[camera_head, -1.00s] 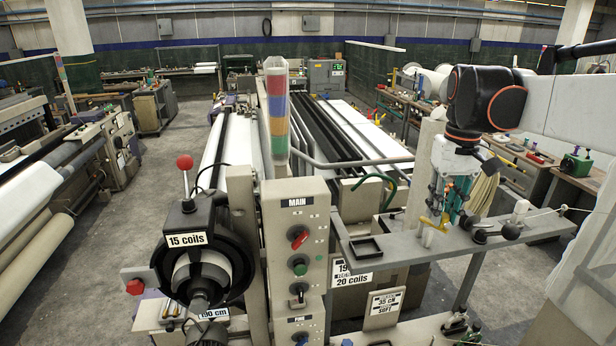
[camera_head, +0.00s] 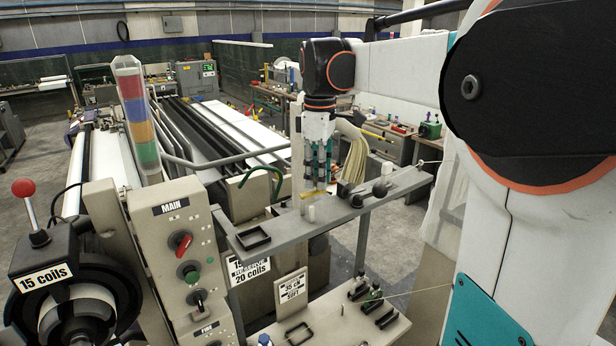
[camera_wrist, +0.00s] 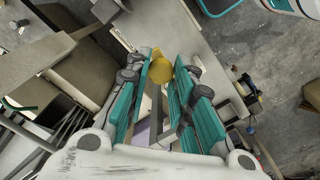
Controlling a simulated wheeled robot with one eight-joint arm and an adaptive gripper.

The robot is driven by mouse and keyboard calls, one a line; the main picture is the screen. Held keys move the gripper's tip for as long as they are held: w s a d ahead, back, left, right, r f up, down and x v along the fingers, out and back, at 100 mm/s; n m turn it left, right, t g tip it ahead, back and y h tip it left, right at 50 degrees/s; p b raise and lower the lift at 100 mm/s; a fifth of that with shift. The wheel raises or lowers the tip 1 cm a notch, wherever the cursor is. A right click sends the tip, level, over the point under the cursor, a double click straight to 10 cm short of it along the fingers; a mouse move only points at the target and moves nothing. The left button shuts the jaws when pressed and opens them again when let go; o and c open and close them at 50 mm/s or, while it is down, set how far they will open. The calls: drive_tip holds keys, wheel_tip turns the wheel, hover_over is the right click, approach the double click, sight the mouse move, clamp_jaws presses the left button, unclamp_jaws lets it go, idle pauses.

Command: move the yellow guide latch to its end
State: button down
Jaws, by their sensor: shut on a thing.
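The yellow guide latch (camera_wrist: 160,67) shows in the wrist view between the tips of my gripper (camera_wrist: 162,85), whose teal fingers are closed on it. In the head view the latch (camera_head: 313,193) is a small yellow patch on the grey rail (camera_head: 280,233), mostly hidden by the fingers. My gripper (camera_head: 314,186) points down there, with its fingertips just above the rail's top. A small white peg (camera_head: 311,213) stands on the rail in front of the latch.
Dark round knobs (camera_head: 356,200) and an upright white piece (camera_head: 386,169) are on the rail right of my gripper. A black square frame (camera_head: 253,239) lies at its left end. The MAIN control panel (camera_head: 184,255) stands left. A lower shelf (camera_head: 340,325) holds dark clips.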

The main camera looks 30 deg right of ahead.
drive_tip(key=shift+w+d+n, duration=0.1)
drive_tip(key=shift+w+n, duration=0.2)
drive_tip(key=shift+n, duration=0.5)
drive_tip(key=c, duration=1.7)
unclamp_jaws()
drive_tip(key=shift+r, duration=0.1)
drive_tip(key=o, duration=0.3)
drive_tip(key=shift+d, duration=0.15)
drive_tip(key=shift+o, duration=0.2)
wheel_tip(320, 180, up, 12)
